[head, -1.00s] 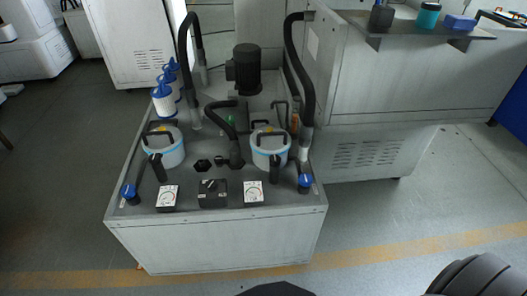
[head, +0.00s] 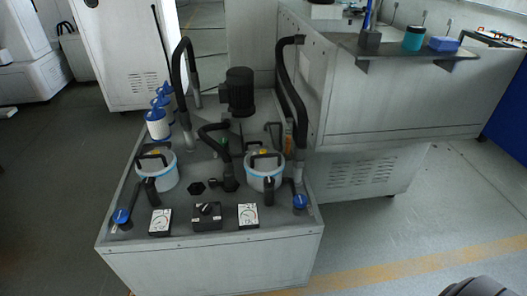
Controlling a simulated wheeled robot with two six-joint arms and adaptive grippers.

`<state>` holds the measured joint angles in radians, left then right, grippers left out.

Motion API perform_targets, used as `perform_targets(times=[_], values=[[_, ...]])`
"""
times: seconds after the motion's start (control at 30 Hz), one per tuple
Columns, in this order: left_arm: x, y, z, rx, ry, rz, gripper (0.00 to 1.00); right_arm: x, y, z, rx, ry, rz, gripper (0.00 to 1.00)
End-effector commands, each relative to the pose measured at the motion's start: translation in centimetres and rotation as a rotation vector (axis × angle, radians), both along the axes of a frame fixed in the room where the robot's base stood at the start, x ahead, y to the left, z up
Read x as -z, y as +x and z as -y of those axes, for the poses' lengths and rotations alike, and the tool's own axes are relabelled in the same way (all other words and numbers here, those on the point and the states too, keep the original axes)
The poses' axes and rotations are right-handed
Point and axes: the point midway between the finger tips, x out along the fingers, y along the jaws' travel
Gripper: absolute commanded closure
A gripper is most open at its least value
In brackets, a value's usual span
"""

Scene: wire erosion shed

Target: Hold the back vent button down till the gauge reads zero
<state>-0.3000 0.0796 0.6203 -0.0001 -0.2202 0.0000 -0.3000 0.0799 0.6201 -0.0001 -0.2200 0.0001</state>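Two white filter canisters with black handles and blue bands stand on the grey unit's top, a left canister (head: 163,180) and a right canister (head: 264,179). A small yellow button (head: 264,151) shows on the right canister's lid, partly behind its handle. A yellow spot (head: 156,153) shows on the left lid. I cannot tell which one is the back vent button. A left dial gauge (head: 160,222) and a right dial gauge (head: 248,215) sit at the front edge; their readings are too small to tell.
A black switch box (head: 207,215) sits between the gauges. Blue-handled valves (head: 121,216) and (head: 300,202) are at the front corners. Black hoses (head: 290,85) and a motor (head: 239,92) rise behind the canisters. A shelf (head: 410,48) juts out at right. Floor is clear at front right.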

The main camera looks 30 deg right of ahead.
Motion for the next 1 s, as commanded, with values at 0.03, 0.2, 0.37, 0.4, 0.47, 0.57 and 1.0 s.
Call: perform_targets(times=[0.03,0.2,0.37,0.4,0.47,0.57,1.0], values=[[0.00,0.00,0.00,0.000,0.000,0.000,0.44,0.00,0.00,0.01,0.000,0.000,0.000,0.87],[0.00,0.00,0.00,0.000,0.000,0.000,0.44,0.00,0.01,0.02,0.000,0.000,0.000,1.00],[0.00,0.00,0.00,0.000,0.000,0.000,0.44,0.00,0.00,0.02,0.000,0.000,0.000,1.00],[0.00,0.00,0.00,0.000,0.000,0.000,0.44,0.00,0.01,0.02,0.000,0.000,0.000,1.00],[0.00,0.00,0.00,0.000,0.000,0.000,0.44,0.00,0.00,0.02,0.000,0.000,0.000,1.00],[0.00,0.00,0.00,0.000,0.000,0.000,0.44,0.00,0.00,0.03,0.000,0.000,0.000,1.00],[0.00,-0.01,0.00,0.000,0.000,0.000,0.44,0.00,0.00,0.03,0.000,0.000,0.000,1.00]])
